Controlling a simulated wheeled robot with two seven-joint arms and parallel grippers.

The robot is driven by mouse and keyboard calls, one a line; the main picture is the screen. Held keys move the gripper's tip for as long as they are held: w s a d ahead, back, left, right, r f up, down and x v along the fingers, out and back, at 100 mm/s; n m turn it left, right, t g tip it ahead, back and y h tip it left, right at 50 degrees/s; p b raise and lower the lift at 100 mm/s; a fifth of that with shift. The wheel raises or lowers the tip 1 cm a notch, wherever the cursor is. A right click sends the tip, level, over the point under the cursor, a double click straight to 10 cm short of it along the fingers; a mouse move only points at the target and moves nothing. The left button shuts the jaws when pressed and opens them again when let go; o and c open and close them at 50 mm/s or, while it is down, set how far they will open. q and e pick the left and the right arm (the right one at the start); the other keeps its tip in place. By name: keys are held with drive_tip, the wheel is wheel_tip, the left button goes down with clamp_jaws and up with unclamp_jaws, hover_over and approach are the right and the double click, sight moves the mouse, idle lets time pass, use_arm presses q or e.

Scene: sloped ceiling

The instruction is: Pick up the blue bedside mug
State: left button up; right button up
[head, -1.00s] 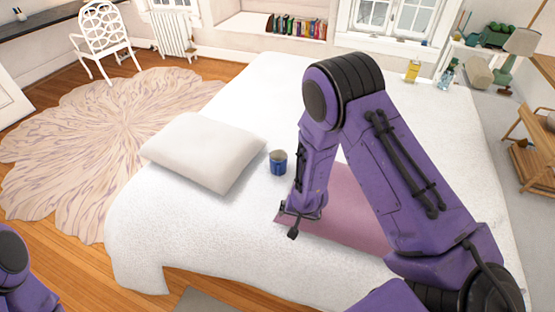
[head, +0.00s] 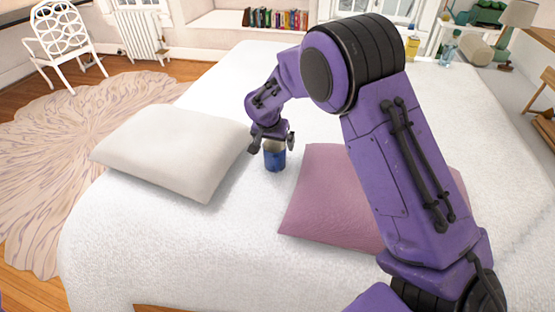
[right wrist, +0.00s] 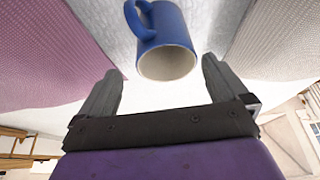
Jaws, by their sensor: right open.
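The blue mug (head: 274,160) stands upright on the white bed, between the white pillow and the pink pillow. My right gripper (head: 271,146) is open at the top of the mug in the head view, and its fingers partly cover the rim. In the right wrist view the mug (right wrist: 165,35) shows its pale inside, with its handle at the upper left. There the two fingers of the right gripper (right wrist: 160,85) are spread wide with nothing between them, and the mug lies just beyond their tips. My left gripper is not in view.
The white pillow (head: 175,150) lies to the left of the mug and the pink pillow (head: 325,200) to the right. The white bed (head: 180,245) is bare in front. A yellow carton (head: 411,47) and a bottle (head: 449,50) stand at the far right.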

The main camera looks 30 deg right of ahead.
sight(275, 149)
drive_tip(key=x, duration=0.6)
drive_tip(key=shift+w+d+f, duration=0.1)
drive_tip(key=shift+w+f, duration=0.05)
drive_tip(key=shift+w, duration=0.25)
drive_tip(key=shift+c, duration=0.7)
drive_tip(key=c, duration=0.9)
drive_tip(key=shift+r, duration=0.25)
